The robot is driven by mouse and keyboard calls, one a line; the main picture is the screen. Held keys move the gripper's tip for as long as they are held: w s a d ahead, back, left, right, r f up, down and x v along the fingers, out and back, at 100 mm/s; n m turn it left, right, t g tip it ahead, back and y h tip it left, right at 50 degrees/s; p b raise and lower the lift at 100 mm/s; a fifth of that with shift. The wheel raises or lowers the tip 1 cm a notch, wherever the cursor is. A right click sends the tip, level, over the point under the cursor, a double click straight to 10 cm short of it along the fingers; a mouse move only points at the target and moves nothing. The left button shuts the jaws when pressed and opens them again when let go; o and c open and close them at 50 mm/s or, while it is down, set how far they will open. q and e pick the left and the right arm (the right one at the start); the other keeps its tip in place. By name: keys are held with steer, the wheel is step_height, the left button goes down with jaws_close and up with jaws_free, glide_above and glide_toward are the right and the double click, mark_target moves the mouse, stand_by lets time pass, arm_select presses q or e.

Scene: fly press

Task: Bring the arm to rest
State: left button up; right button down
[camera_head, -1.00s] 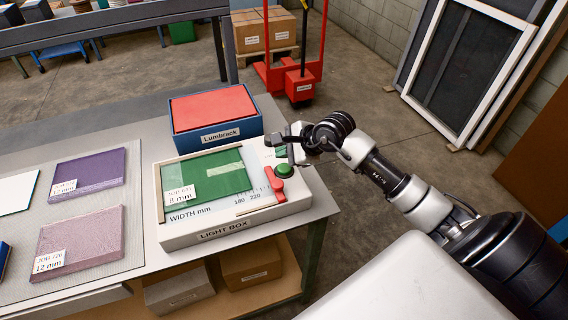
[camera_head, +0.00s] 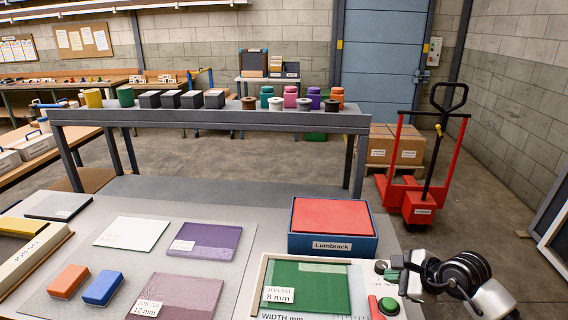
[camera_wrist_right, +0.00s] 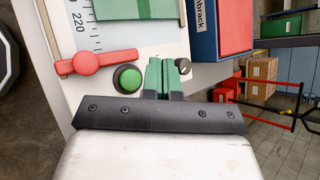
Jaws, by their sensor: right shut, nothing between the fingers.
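My right gripper (camera_head: 402,272) is at the right end of the light box (camera_head: 362,282), beside its small black knob (camera_head: 381,267). In the right wrist view its green finger pads (camera_wrist_right: 168,77) are pressed together with nothing between them. They appear between the green button (camera_wrist_right: 127,79) and the knob (camera_wrist_right: 184,67); whether they touch the box I cannot tell. The red lever (camera_wrist_right: 95,62) lies beyond the button. A green sheet (camera_head: 315,285) marked 8 mm lies on the light box. My left gripper is not in view.
A blue Lumbrack box (camera_head: 333,245) with a red top stands behind the light box. Purple (camera_head: 205,241) and mauve (camera_head: 178,292) sheets and orange (camera_head: 69,281) and blue (camera_head: 103,288) blocks lie to the left. A red pallet truck (camera_head: 418,195) stands beyond on the floor.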

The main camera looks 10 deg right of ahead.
steer(key=s+a+r+m+t+y, duration=0.5)
steer(key=a+r+m+t, duration=0.4)
steer(key=m, duration=0.5)
steer(key=s+d+f+m+g+h, duration=0.3)
steer(key=f+m+h, duration=0.35)
steer(key=m, duration=0.75)
steer(key=s+d+f+m+g+h, duration=0.1)
steer(key=s+d+f+m+h, duration=0.3)
steer(key=m+h, duration=0.7)
steer(key=s+a+f+m+g+y, duration=0.4)
steer(key=s+f+m+g, duration=0.1)
steer(key=s, duration=0.2)
steer(key=s+a+f+m+g+y, duration=0.4)
steer(key=s+f, duration=0.1)
steer(key=s, duration=0.3)
step_height(320, 180, down, 27)
steer(key=s+g, duration=0.2)
steer(key=s+d+f+g, duration=0.1)
steer(key=s+d+f, duration=0.1)
steer(key=s+f, duration=1.2)
steer(key=shift+s+f, duration=0.15)
steer(key=shift+f, duration=0.05)
